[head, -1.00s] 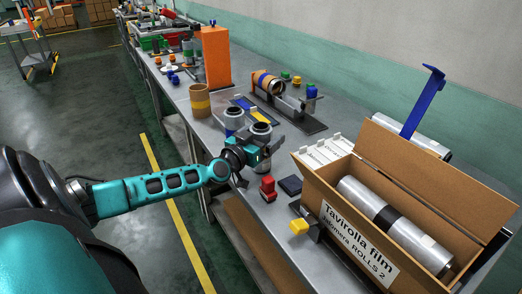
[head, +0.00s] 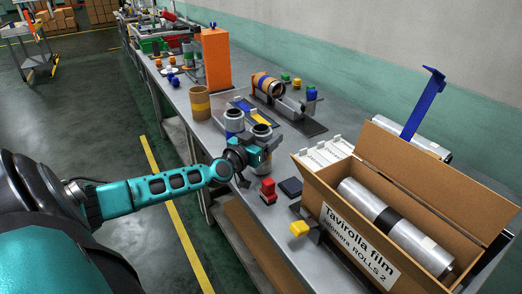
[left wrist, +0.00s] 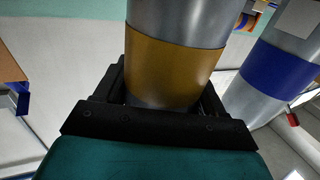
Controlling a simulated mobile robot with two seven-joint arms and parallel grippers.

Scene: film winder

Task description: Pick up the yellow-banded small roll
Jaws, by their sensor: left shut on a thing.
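The yellow-banded small roll (left wrist: 175,62) is a grey, upright roll that fills the top middle of the left wrist view, with a dull yellow band around it. Its open top end also shows in the head view (head: 262,131). My left gripper (head: 259,157) is shut on the roll; in the left wrist view its dark fingers lie on both sides, around the lower part of the band. In the head view the gripper hides most of the band. I cannot tell whether the roll's base touches the bench. My right gripper is not in view.
A blue-banded roll (left wrist: 268,75) stands close beside the held roll. Nearer are a red block (head: 268,191), a dark pad (head: 290,187) and a large cardboard box (head: 340,235) with a film roll inside.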

